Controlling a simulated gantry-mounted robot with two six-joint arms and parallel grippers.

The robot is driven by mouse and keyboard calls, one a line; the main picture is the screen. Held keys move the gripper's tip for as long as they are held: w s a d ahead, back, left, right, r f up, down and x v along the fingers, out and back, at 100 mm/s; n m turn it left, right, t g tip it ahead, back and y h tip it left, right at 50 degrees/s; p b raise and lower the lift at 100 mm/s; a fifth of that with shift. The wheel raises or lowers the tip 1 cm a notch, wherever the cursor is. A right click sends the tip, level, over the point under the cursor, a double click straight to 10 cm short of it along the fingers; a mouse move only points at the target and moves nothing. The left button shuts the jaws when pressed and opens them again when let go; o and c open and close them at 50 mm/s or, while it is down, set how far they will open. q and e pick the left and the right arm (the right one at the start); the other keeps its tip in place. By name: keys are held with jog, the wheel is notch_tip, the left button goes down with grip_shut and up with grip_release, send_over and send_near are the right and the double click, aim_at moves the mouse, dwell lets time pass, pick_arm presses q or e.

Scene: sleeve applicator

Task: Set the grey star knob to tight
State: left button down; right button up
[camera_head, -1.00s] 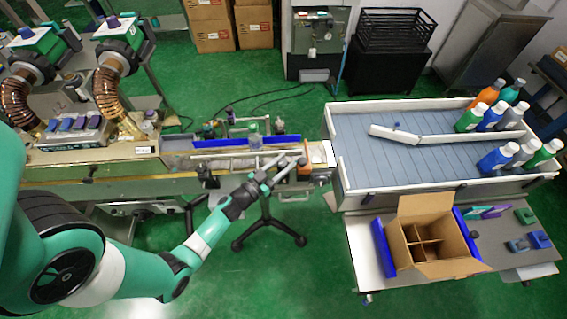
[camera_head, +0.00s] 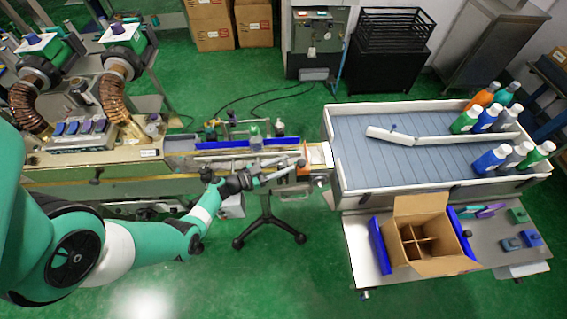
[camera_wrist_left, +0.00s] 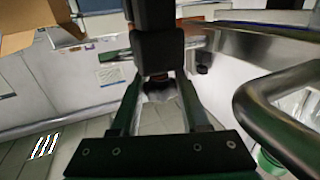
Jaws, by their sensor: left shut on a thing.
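My left gripper (camera_head: 254,180) is at the front side of the conveyor, just below its metal guide rails. In the left wrist view its two fingers (camera_wrist_left: 158,88) run forward and close around a small grey part, which appears to be the grey star knob (camera_wrist_left: 158,92). A dark block (camera_wrist_left: 156,50) in front of the fingertips hides part of it. The knob's shape and setting cannot be read. In the head view the gripper covers the knob. My right gripper is in neither view.
A curved metal rail (camera_wrist_left: 255,95) passes close on the right of the fingers in the wrist view. The conveyor (camera_head: 185,171) runs toward a grey table (camera_head: 360,150) with several bottles. An open carton (camera_head: 413,265) stands at the lower right.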

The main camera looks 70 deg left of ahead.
pick_arm(q)
jog(key=shift+m+h+b, duration=0.55)
jog(key=shift+m+h, duration=0.45)
jog(key=shift+h, duration=0.6)
jog(key=shift+c, duration=2)
grip_release()
